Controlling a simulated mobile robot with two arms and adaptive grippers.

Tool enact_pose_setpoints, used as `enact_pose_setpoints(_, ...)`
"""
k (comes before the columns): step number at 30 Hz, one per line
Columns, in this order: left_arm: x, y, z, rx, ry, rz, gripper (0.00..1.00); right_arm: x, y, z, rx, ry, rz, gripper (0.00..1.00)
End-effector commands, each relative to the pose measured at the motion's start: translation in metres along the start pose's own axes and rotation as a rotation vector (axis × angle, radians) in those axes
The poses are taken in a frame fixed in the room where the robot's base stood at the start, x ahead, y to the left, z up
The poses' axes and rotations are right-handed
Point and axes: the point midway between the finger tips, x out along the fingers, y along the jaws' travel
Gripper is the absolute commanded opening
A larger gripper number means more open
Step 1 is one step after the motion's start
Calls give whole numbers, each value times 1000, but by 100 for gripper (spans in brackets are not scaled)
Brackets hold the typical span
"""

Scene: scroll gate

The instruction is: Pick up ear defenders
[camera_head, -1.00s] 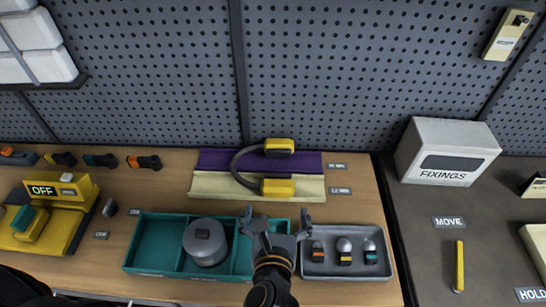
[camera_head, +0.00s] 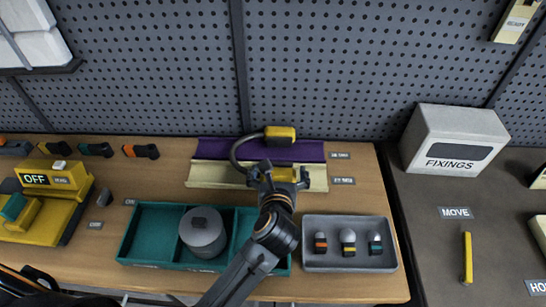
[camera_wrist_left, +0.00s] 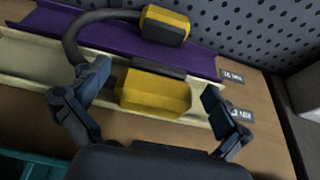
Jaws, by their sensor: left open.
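The ear defenders are a dark headband with two yellow cups, lying across a purple strip (camera_head: 208,150) and a cream strip (camera_head: 205,174). The far cup (camera_head: 280,133) shows in the head view; my gripper hides most of the near one. In the left wrist view the near cup (camera_wrist_left: 155,93) lies between my open fingers, and the far cup (camera_wrist_left: 165,25) lies beyond on the purple strip. My left gripper (camera_head: 278,176) is open and over the near cup; I see no grip on it. My right gripper is not in view.
A teal tray (camera_head: 150,230) with a grey round container (camera_head: 203,232) stands in front. A grey tray (camera_head: 350,222) with several small items is at the right. A pegboard wall (camera_head: 340,60) rises close behind. A FIXINGS box (camera_head: 453,140) stands on the right-hand surface.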

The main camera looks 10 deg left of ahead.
Motion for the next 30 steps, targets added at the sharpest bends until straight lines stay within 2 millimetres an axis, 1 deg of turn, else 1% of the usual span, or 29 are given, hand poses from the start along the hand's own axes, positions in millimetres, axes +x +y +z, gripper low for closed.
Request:
enact_pose_setpoints(1,6,0,-1,1,-2,1,100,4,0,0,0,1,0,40)
enact_pose_setpoints(3,8,0,0,1,-1,0,100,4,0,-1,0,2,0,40)
enact_pose_setpoints(9,8,0,0,0,0,-1,100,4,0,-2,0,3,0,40)
enact_pose_setpoints(11,8,0,0,0,0,-1,90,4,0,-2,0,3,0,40)
enact_pose_setpoints(12,8,0,0,0,0,-1,82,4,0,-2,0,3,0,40)
enact_pose_setpoints(14,8,0,0,0,0,-1,69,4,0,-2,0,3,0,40)
enact_pose_setpoints(15,8,0,0,0,0,0,61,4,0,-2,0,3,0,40)
enact_pose_setpoints(17,8,0,0,0,0,0,49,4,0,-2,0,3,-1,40)
enact_pose_setpoints(18,8,0,0,0,0,0,45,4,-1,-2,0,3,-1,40)
enact_pose_setpoints(26,8,0,2,-1,-1,-1,44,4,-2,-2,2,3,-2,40)
enact_pose_setpoints(30,5,0,8,-4,-3,-1,44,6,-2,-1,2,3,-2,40)
